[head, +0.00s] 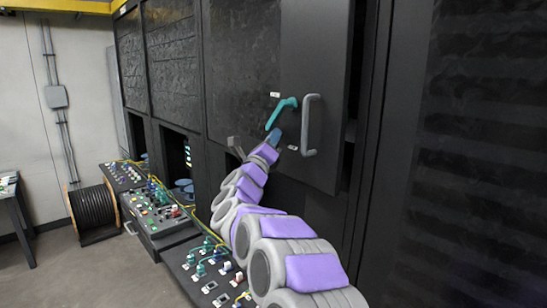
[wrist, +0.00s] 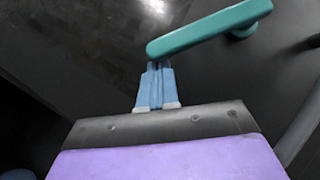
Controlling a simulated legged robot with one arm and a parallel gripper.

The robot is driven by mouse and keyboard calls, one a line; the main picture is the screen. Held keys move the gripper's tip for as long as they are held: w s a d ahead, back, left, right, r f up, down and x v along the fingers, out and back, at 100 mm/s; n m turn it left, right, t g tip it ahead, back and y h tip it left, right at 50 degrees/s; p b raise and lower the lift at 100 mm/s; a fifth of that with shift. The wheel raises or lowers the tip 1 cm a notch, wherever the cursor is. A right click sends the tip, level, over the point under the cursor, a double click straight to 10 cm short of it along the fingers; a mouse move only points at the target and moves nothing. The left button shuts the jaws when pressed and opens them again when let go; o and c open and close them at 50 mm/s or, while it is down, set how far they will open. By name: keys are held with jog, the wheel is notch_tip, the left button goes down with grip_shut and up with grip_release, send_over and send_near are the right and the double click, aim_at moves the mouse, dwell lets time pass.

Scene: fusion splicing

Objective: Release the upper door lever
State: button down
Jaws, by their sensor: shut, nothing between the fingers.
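The teal door lever (head: 282,112) is on the black upper door (head: 318,88), left of a grey vertical handle (head: 308,125). In the wrist view the lever (wrist: 210,27) runs from upper right down to the left, and its free end lies just above my fingertips. My gripper (wrist: 158,66) has its blue fingers together, with nothing between them. The tips are at or very near the lever's lower end; I cannot tell whether they touch. In the head view my gripper (head: 273,137) is just below the lever's lower end.
A control panel (head: 155,212) with switches, plugs and yellow cables stands below and left of my arm. A black cable spool (head: 93,210) is on the floor at the left. The grey handle stands close to the right of my gripper. Dark cabinet panels (head: 470,150) fill the right side.

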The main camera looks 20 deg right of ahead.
jog(key=shift+w+d+r+m+g+h+p, duration=0.15)
jog(key=shift+w+r+m+g+h, duration=0.6)
jog(key=shift+m, duration=1)
jog(key=shift+w+d+r+m+g+h+p, duration=0.15)
jog(key=shift+w+r+m+g+h, duration=0.25)
jog(key=shift+w+m+g+h, duration=0.95)
jog(key=shift+w+d+r+m+g+h+p, duration=0.15)
jog(key=shift+r+m+g+h, duration=0.45)
jog(key=shift+m, duration=1.6)
jog(key=shift+r+m+g, duration=0.15)
jog(key=shift+m+g, duration=0.15)
jog(key=shift+w+a+r+p, duration=0.1)
jog(key=shift+a+r+p, duration=0.2)
jog(key=shift+a+p, duration=0.3)
jog(key=shift+w+a+r+p, duration=0.1)
jog(key=shift+a+r+p, duration=0.2)
jog(key=shift+a+p, duration=0.3)
jog(key=shift+w+d, duration=0.15)
jog(key=shift+d, duration=0.8)
jog(key=shift+a, duration=0.9)
jog(key=shift+d+f, duration=0.1)
jog(key=shift+f, duration=0.2)
jog(key=b, duration=0.6)
send_near(272, 113)
jog(key=a+f, duration=0.4)
jog(key=f, duration=0.1)
jog(key=shift+s, duration=0.25)
